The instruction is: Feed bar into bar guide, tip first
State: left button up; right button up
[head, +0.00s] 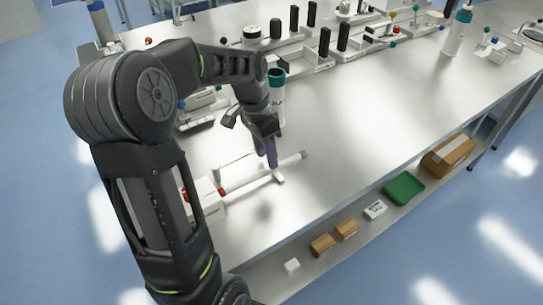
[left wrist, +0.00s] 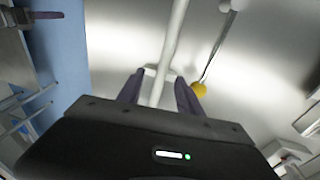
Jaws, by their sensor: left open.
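A pale bar (head: 248,183) lies low over the steel table in the head view, running from a white block with red parts (head: 207,203) up and right to a pale end piece. A small white support (head: 279,178) is under it near that end. My left gripper (head: 271,163) points down at the bar near this support. In the left wrist view the bar (left wrist: 172,45) runs between the two open purple fingers (left wrist: 160,95), and a white crosspiece (left wrist: 151,71) shows near the fingertips. I cannot tell which part is the bar guide. My right gripper is not in view.
Black posts, holders and a teal-topped bottle (head: 277,88) stand along the back of the table. A thin rod with a yellow ball (left wrist: 199,90) is right of the fingers in the wrist view. A lower shelf holds a green tray (head: 403,188) and boxes.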

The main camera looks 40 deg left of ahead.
pick_arm(q)
jog(key=shift+w+r, duration=0.2)
jog(key=shift+r, duration=0.65)
jog(key=shift+w+d+r+p, duration=0.1)
jog(key=shift+w+p, duration=0.1)
jog(key=shift+w, duration=0.4)
jog(key=shift+w+r+p, duration=0.1)
jog(key=shift+w+p, duration=0.05)
jog(key=shift+w, duration=0.4)
jog(key=shift+w+r, duration=0.1)
jog(key=shift+d+r, duration=0.1)
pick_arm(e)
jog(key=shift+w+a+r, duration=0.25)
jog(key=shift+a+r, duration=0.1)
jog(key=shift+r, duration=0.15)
